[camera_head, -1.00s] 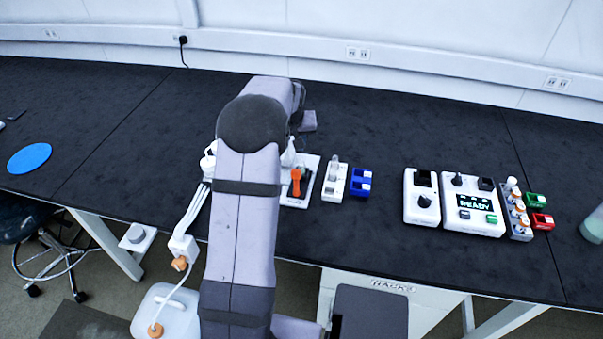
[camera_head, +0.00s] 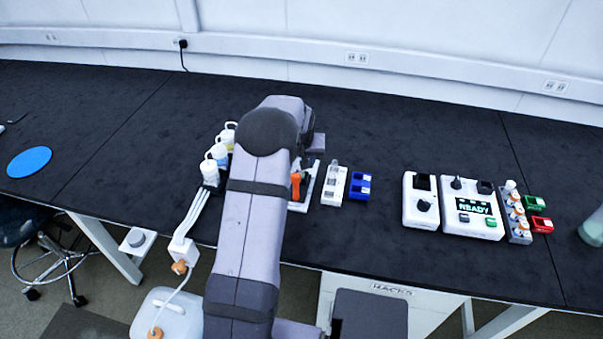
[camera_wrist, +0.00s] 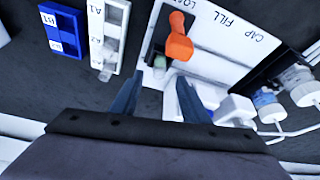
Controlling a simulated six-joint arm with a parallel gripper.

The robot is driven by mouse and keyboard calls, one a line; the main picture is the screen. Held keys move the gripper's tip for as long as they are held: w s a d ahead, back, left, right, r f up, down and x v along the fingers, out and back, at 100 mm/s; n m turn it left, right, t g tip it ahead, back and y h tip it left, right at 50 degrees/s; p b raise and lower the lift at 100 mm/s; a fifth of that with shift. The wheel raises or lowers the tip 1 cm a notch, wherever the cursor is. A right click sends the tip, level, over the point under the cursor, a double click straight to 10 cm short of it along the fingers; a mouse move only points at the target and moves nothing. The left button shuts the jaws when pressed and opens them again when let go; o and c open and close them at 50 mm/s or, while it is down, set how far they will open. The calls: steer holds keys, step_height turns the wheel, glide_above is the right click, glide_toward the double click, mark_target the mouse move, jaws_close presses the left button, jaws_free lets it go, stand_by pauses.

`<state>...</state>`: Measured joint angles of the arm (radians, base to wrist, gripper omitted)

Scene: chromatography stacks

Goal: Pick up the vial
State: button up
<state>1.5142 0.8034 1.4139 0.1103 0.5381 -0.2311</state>
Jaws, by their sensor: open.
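My gripper (camera_wrist: 158,82) is open, its two dark fingers apart with nothing held between them. In the wrist view a small clear vial-like piece with a greenish tint (camera_wrist: 159,67) sits at the white CAP/FILL station (camera_wrist: 228,60), below the orange lever (camera_wrist: 179,40). It appears ahead of the gap between my fingertips and apart from them. In the head view my arm hides most of the station, and the fingers cannot be made out.
Bottles (camera_head: 209,171) with tubes stand left of my arm. A blue holder (camera_head: 360,186) is beside the white rack. Farther right are white instruments (camera_head: 473,208), a grey rack (camera_head: 517,215) with several capped vials, and green (camera_head: 535,203) and red (camera_head: 542,224) holders. Bench behind these is clear.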

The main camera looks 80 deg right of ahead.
steer(key=shift+p+x, duration=0.75)
steer(key=shift+x, duration=1.4)
steer(key=shift+s, duration=0.15)
steer(key=shift+c, duration=0.7)
jaws_close()
